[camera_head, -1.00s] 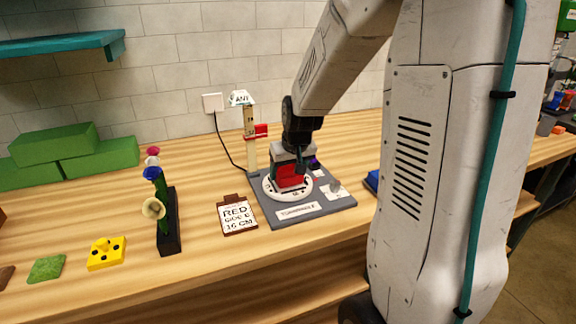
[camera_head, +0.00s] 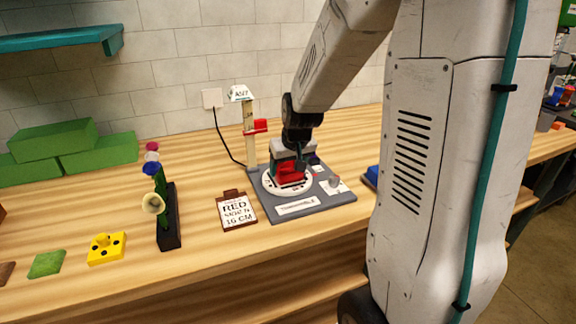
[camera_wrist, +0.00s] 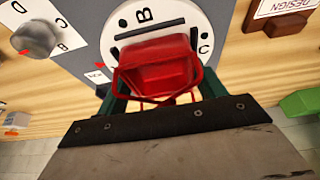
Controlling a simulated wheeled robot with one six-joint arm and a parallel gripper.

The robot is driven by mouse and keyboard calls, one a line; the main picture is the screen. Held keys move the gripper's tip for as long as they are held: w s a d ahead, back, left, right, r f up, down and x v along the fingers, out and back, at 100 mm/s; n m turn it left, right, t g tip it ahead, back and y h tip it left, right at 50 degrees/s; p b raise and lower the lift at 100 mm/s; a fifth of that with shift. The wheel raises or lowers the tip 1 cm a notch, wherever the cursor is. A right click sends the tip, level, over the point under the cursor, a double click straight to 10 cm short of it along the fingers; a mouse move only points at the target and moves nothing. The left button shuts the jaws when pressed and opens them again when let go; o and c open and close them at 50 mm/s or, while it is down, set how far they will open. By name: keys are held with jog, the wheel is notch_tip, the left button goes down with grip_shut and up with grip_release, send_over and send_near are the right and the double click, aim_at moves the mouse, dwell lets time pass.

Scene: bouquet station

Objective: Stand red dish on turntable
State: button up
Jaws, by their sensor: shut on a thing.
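The red dish (camera_wrist: 160,65) fills the middle of the wrist view, between my gripper's two fingers. My gripper (camera_head: 288,168) is shut on it, directly over the white turntable disc (camera_head: 271,187). The disc, marked with letters, also shows in the wrist view (camera_wrist: 127,22) just beyond the dish. In the head view the red dish (camera_head: 290,173) is partly hidden by my fingers. It is at or very near the disc's top; I cannot tell whether it touches. The grey turntable base (camera_head: 330,204) lies flat on the bench.
A post with a red slider (camera_head: 257,128) stands behind the base. A sign card (camera_head: 237,211) lies to its left. A black rack of flowers (camera_head: 168,225), a yellow block (camera_head: 106,248) and green blocks (camera_head: 97,156) are farther left. A knob (camera_head: 335,181) sits on the base.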

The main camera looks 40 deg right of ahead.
jog(key=o, duration=1.4)
jog(key=shift+c, duration=0.2)
notch_tip(320, 180, up, 7)
dwell(0.5)
jog(key=shift+s, duration=0.1)
dwell(0.4)
